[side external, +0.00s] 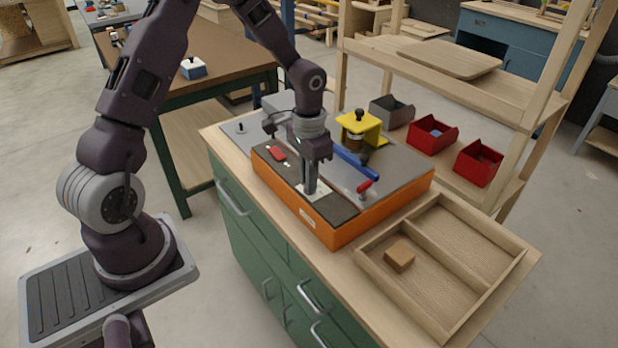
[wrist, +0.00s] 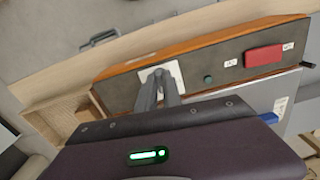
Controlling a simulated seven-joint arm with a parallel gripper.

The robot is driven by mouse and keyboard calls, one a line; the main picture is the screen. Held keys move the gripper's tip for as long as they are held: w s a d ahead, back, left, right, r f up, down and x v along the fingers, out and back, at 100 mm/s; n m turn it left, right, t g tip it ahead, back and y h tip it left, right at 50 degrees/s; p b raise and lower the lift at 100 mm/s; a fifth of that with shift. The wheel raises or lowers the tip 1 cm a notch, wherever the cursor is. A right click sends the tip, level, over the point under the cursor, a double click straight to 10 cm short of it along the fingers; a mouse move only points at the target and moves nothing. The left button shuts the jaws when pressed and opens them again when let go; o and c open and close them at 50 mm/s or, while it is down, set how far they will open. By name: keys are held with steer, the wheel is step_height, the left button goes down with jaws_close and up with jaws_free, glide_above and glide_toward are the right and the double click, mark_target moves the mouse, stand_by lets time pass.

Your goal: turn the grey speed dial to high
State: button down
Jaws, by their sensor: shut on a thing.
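My gripper (side external: 310,189) points straight down over the dark top panel of the orange-sided box (side external: 337,229). Its fingertips are at a white square plate (side external: 325,197) on that panel. In the wrist view the two fingers (wrist: 157,88) come together over the white plate (wrist: 176,71). The grey speed dial is hidden by the fingers, which are shut on it. The dial's pointer and any markings at high cannot be made out.
A red switch (side external: 277,153) and a green button (wrist: 208,79) share the panel. Behind stand a red-handled part (side external: 364,187), a blue bar (side external: 356,165) and a yellow stand (side external: 360,125). A wooden tray (side external: 449,318) with a small block (side external: 399,256) lies at right.

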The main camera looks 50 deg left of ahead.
steer(key=m, duration=0.4)
steer(key=shift+m, duration=0.3)
steer(key=m, duration=0.4)
steer(key=shift+m, duration=0.3)
steer(key=c, duration=1.5)
jaws_free()
steer(key=shift+a, duration=0.1)
steer(key=shift+r, duration=0.1)
step_height(320, 180, up, 7)
steer(key=shift+f, duration=0.15)
